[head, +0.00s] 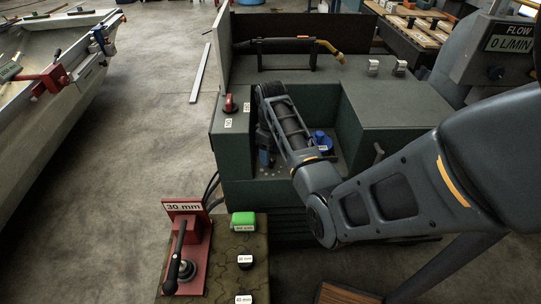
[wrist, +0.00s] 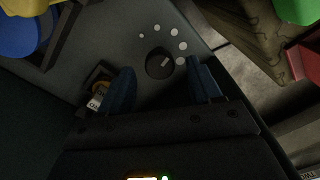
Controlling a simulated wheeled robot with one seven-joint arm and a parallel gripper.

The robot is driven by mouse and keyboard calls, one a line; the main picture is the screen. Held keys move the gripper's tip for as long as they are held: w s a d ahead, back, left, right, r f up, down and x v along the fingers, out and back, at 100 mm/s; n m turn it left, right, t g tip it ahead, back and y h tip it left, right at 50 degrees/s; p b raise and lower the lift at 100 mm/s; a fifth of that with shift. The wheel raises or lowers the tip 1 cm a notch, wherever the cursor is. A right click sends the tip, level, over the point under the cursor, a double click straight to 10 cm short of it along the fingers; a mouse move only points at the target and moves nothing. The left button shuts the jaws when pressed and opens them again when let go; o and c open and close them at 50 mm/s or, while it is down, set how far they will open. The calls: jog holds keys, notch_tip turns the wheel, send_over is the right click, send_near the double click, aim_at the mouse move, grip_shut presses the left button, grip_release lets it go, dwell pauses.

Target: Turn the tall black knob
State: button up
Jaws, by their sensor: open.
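In the wrist view a round black knob (wrist: 160,65) with a pale pointer mark stands on a grey panel, with several white dots in an arc beside it. My gripper (wrist: 163,84) is open, its two dark blue fingers on either side of the knob in the picture, with nothing between them touching it that I can see. The knob's height is hard to judge from above. In the head view my gripper (head: 265,157) is down in the green cabinet's recess, partly behind my arm, and I cannot make out the knob there.
A blue part (head: 322,141) stands in the recess of the green cabinet (head: 385,95). A red knob (head: 230,103) is on its left ledge. A red lever stand (head: 197,262) and green button (head: 243,219) are in front.

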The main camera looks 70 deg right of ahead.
jog(key=shift+f, duration=0.85)
jog(key=shift+c, duration=0.4)
jog(key=c, duration=1)
jog(key=shift+o, duration=0.2)
jog(key=shift+r, duration=0.1)
jog(key=m+p, duration=0.2)
jog(key=shift+r+m+p, duration=0.1)
jog(key=shift+m+p, duration=1.5)
jog(key=shift+m, duration=1.2)
